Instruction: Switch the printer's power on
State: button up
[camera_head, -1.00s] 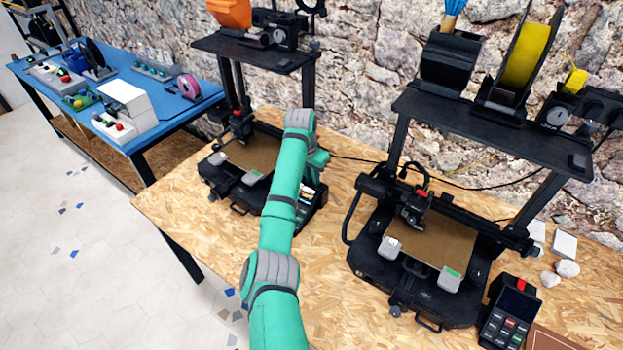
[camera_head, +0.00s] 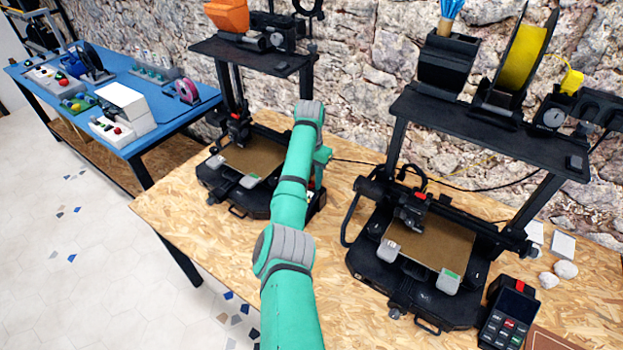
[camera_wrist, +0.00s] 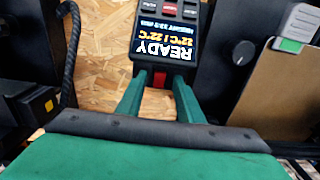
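In the wrist view, a black control box (camera_wrist: 166,42) has a lit screen (camera_wrist: 165,45) reading READY, upside down. A red switch (camera_wrist: 159,79) sits on its near end. My gripper (camera_wrist: 159,82) is open, with its two green fingers apart on either side of the red switch. Contact with the box cannot be told. In the head view, my arm reaches to the left printer (camera_head: 242,160) and mostly hides its control box and my fingers. The right printer (camera_head: 428,250) has its own control box (camera_head: 508,318) with a dark screen and a red switch (camera_head: 521,287).
A black shelf (camera_head: 480,125) with a yellow spool (camera_head: 522,58) stands over the right printer. A black cable (camera_wrist: 70,50) runs left of the box in the wrist view. Bare wooden tabletop (camera_head: 215,225) lies left of my arm. A blue table (camera_head: 170,115) stands farther left.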

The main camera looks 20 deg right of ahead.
notch_tip(320, 180, up, 11)
dwell(0.7)
jog(key=shift+s+a+f, duration=0.1)
